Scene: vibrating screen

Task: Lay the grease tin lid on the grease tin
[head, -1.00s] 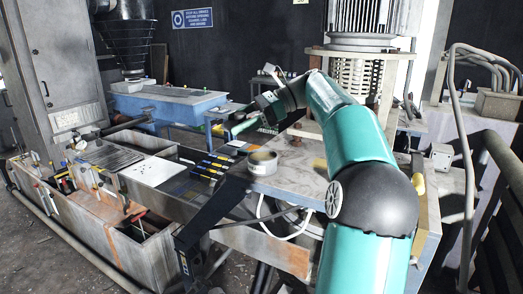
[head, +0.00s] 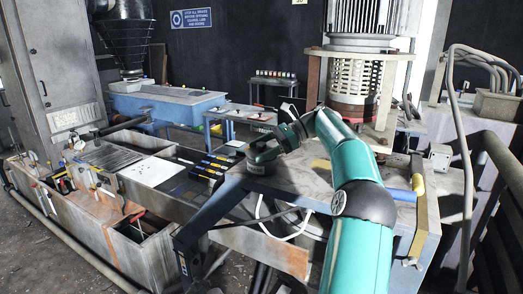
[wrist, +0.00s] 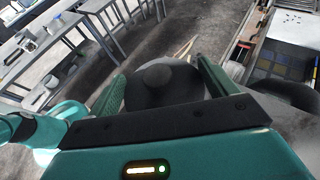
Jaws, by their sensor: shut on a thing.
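The grease tin (head: 258,169) stands on the near left corner of the grey table, mostly covered from above by my gripper in the head view. My gripper (head: 264,152) is right above the tin. In the wrist view, my gripper (wrist: 160,78) has its two green fingers on either side of the dark round grease tin lid (wrist: 165,92), which has a raised knob, and is shut on it. The lid looks roughly level over the tin. Whether it touches the rim cannot be told, and the tin's mouth is hidden.
The grey table (head: 300,178) is clear right of the tin. A motor-topped machine (head: 352,75) stands behind. A small rack of coloured items (head: 275,82) is farther back.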

